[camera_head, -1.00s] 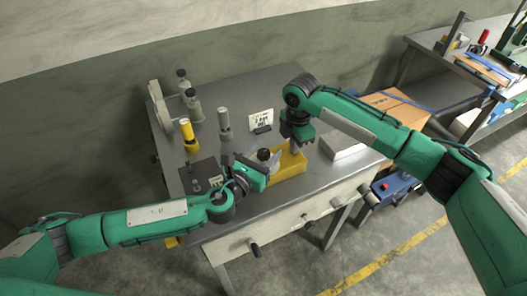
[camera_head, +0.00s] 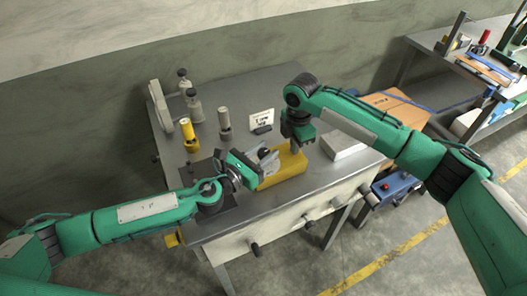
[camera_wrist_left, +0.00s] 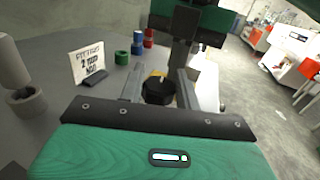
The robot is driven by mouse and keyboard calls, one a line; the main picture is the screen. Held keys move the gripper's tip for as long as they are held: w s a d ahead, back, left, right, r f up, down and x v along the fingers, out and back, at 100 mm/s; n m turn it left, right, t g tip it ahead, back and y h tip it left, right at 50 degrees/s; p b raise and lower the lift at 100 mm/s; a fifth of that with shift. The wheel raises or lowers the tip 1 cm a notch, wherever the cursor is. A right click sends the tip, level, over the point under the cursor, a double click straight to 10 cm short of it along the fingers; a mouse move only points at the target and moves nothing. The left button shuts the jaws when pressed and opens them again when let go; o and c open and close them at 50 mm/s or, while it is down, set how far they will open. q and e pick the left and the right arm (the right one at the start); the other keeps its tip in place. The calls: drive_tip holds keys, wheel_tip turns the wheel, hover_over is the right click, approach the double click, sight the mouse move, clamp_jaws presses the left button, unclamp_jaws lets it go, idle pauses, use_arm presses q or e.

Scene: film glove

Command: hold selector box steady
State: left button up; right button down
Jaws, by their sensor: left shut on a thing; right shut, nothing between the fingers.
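The selector box (camera_head: 287,168) is yellow and sits near the front of the grey table, with its left part hidden by my left gripper. My left gripper (camera_head: 264,163) is at the box's left end. In the left wrist view, its two fingers (camera_wrist_left: 160,92) stand either side of a round black knob (camera_wrist_left: 158,93), shut on it.
A yellow-bodied cylinder (camera_head: 188,133), a grey cylinder (camera_head: 225,122) and a small sign (camera_head: 262,118) stand behind. A white block (camera_head: 343,147) lies right. A dark plate (camera_head: 202,172) lies under my left wrist.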

sight(264, 154)
use_arm(q)
drive_tip(key=shift+d+r+m+g+h, duration=0.1)
drive_tip(key=shift+d+m+g+h, duration=0.1)
drive_tip(key=shift+m+g+h, duration=0.65)
drive_tip(key=shift+d+r+m+g+h, duration=0.1)
drive_tip(key=shift+d+m+g+h, duration=0.05)
drive_tip(key=shift+m+g+h, duration=0.7)
drive_tip(key=g, duration=0.1)
drive_tip(key=m+g+h, duration=0.1)
drive_tip(key=shift+a+f+g, duration=0.2)
drive_tip(key=shift+g, duration=0.1)
drive_tip(key=m+g+h, duration=0.1)
drive_tip(key=m+g, duration=0.3)
drive_tip(key=g, duration=0.2)
drive_tip(key=m+g+h, duration=0.1)
drive_tip(key=m+g, duration=0.1)
drive_tip(key=g, duration=0.1)
drive_tip(key=shift+s+f+m+g+y, duration=0.1)
drive_tip(key=shift+m+g+y, duration=0.5)
drive_tip(key=shift+m+g, duration=1.65)
drive_tip(key=shift+g, duration=0.85)
drive_tip(key=o, duration=1)
drive_tip(key=shift+c, duration=0.2)
drive_tip(key=shift+a, duration=0.1)
wheel_tip(264, 154, up, 10)
drive_tip(key=shift+s, duration=0.2)
